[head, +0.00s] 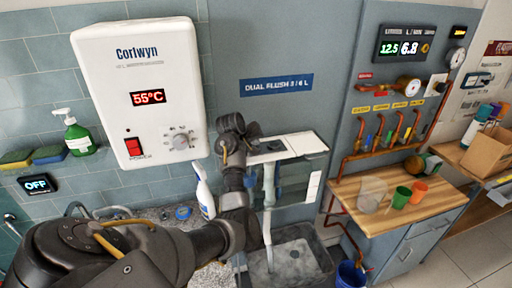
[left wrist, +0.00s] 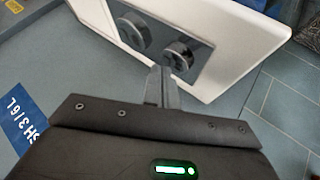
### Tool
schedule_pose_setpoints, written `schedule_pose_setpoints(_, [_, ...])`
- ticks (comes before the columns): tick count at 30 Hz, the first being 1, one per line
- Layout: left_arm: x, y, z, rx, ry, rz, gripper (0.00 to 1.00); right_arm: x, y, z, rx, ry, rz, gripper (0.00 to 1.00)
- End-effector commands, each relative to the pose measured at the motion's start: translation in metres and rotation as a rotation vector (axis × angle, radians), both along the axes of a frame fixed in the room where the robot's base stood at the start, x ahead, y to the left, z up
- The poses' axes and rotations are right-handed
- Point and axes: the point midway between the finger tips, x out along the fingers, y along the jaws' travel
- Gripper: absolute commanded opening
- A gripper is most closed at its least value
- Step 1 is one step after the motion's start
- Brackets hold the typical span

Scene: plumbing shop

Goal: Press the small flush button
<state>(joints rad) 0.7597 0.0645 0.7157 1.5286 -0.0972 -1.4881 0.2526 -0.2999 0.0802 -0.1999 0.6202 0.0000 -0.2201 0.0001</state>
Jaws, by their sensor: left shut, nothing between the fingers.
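The white cistern top (head: 305,142) stands below the dual flush sign (head: 276,85). Its dark button plate (head: 269,147) is partly hidden by my left gripper (head: 252,131). In the left wrist view, the grey plate (left wrist: 205,66) carries two round dark buttons. One button (left wrist: 133,33) is at the upper left and the other button (left wrist: 180,54) is nearer the fingers. I cannot tell which is the small one. My left gripper, also in the left wrist view (left wrist: 163,73), is shut and empty. Its fingertips are beside the nearer button; contact is unclear. My right gripper is out of view.
A white water heater (head: 150,90) hangs on the wall left of the gripper. A white spray bottle (head: 204,192) stands below it. A grey tub (head: 300,262) is under the cistern. A wooden bench (head: 440,198) with cups is at right.

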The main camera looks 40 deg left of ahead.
Motion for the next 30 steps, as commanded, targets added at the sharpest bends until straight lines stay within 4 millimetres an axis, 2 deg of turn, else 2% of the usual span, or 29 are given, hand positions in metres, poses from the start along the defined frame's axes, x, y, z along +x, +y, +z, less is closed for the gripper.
schedule_pose_setpoints(18, [0.0, 0.0, 0.057, 0.001, -0.002, 0.001, 0.0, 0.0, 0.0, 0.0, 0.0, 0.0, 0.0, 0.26])
schedule_pose_setpoints(30, [0.0, 0.0, 0.06, 0.001, -0.001, 0.001, 0.0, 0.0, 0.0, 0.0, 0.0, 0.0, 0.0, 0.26])
